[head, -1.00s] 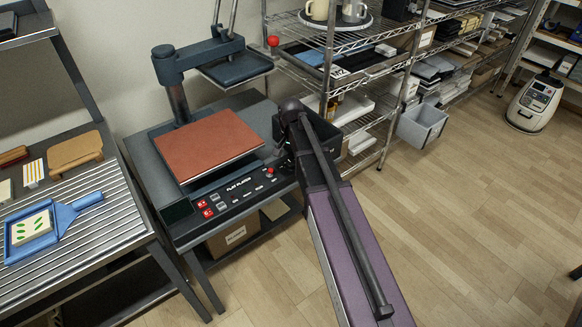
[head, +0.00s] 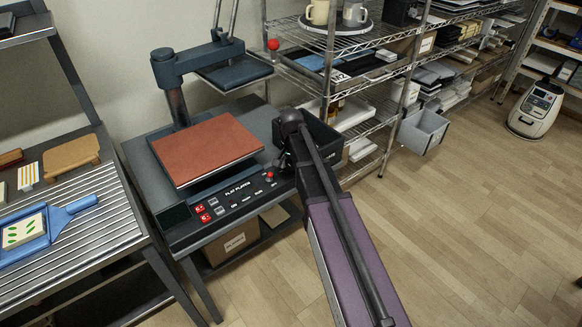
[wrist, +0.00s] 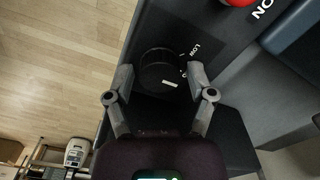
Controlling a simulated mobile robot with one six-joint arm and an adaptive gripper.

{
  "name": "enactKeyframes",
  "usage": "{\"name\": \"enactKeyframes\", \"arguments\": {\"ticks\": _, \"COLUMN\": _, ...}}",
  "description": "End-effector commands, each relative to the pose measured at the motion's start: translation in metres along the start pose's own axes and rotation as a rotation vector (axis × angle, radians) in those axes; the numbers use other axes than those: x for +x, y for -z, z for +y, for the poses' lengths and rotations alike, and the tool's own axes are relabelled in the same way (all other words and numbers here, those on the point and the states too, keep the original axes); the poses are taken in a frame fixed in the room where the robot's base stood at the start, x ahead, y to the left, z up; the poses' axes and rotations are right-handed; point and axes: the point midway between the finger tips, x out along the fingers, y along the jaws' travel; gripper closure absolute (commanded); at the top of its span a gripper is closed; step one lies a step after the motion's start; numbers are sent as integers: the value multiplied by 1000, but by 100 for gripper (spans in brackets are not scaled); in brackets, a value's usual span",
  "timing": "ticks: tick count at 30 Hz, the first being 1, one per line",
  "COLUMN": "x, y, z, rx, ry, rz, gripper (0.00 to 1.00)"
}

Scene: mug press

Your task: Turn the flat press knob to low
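The flat press (head: 150,165) stands on a table at centre left in the head view, with a red-brown plate (head: 207,150) and a front control panel. Its black round knob (wrist: 158,68) shows in the wrist view. A white mark is at the knob's lower right edge. The word LOW is printed beyond its upper right side. Another label is partly hidden by the right finger. My gripper (wrist: 160,73) is open, with one finger on each side of the knob and gaps visible. In the head view, my arm hides the knob and most of the gripper.
A red button (wrist: 237,2) is at the top of the wrist view, near the knob. A black bin (head: 320,135) is beside the press, behind my arm. A wire shelf (head: 335,80) stands behind to the right. Floor (head: 480,230) is clear on the right.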

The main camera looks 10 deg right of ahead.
Motion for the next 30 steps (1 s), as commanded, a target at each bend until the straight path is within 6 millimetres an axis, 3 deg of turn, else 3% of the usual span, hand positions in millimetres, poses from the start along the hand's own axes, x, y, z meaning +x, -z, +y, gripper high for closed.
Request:
{"name": "enactKeyframes", "arguments": {"ticks": 1, "x": 0, "y": 0, "z": 0, "rx": 0, "ry": 0, "rz": 0, "gripper": 60}}
{"name": "enactKeyframes", "arguments": {"ticks": 5, "x": 0, "y": 0, "z": 0, "rx": 0, "ry": 0, "rz": 0, "gripper": 97}}
{"name": "enactKeyframes", "arguments": {"ticks": 19, "x": 0, "y": 0, "z": 0, "rx": -59, "ry": 1, "rz": 0, "gripper": 97}}
{"name": "enactKeyframes", "arguments": {"ticks": 30, "x": 0, "y": 0, "z": 0, "rx": -298, "ry": 1, "rz": -1, "gripper": 97}}
